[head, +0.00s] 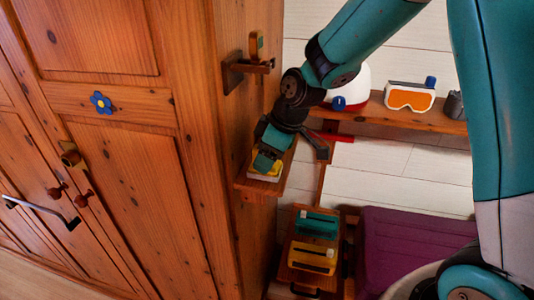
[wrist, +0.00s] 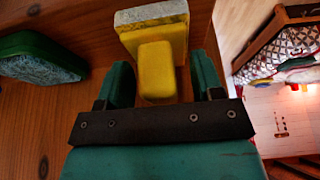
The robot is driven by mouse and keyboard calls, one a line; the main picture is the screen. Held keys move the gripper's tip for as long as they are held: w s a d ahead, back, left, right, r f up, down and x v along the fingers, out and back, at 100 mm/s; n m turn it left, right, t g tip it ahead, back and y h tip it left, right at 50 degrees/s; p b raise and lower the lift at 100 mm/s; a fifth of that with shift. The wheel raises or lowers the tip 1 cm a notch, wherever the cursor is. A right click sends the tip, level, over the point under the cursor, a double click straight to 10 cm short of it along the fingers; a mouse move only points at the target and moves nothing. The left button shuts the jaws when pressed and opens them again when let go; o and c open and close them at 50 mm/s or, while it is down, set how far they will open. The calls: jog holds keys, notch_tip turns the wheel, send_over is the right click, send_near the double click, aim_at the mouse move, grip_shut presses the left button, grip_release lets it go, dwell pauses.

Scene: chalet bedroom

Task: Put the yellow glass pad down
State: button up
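The yellow glass pad (wrist: 157,32) has a pale, rough face and a block-shaped yellow handle. In the head view the pad (head: 266,168) is at a small wooden ledge on the cabinet's side, partly covered by my gripper (head: 268,156). In the wrist view the handle stands between the two teal fingers of my gripper (wrist: 162,82). The fingers are apart, with a visible gap on the handle's right side; the left finger is very close to it. I cannot tell whether the pad's underside rests on the ledge.
A green pad (wrist: 42,57) lies left of the yellow one. The small ledge (head: 246,186) juts from the wooden cabinet (head: 215,190). Goggles (head: 409,97) and a helmet stand on a shelf at right. Below are teal (head: 318,223) and yellow (head: 312,256) blocks and a purple case (head: 410,245).

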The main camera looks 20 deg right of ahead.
jog(key=shift+o, duration=1.3)
jog(key=shift+r, duration=0.3)
jog(key=b+v, duration=0.2)
jog(key=v, duration=1)
jog(key=s+a+f+m+g, duration=0.1)
jog(key=s+a, duration=0.3)
jog(key=s, duration=0.7)
jog(key=s+a+f+m+g, duration=0.1)
jog(key=s+a, duration=0.3)
jog(key=s, duration=0.7)
jog(key=shift+a+f+m+g, duration=0.25)
jog(key=shift+f+m+g, duration=0.2)
jog(key=shift+m, duration=0.45)
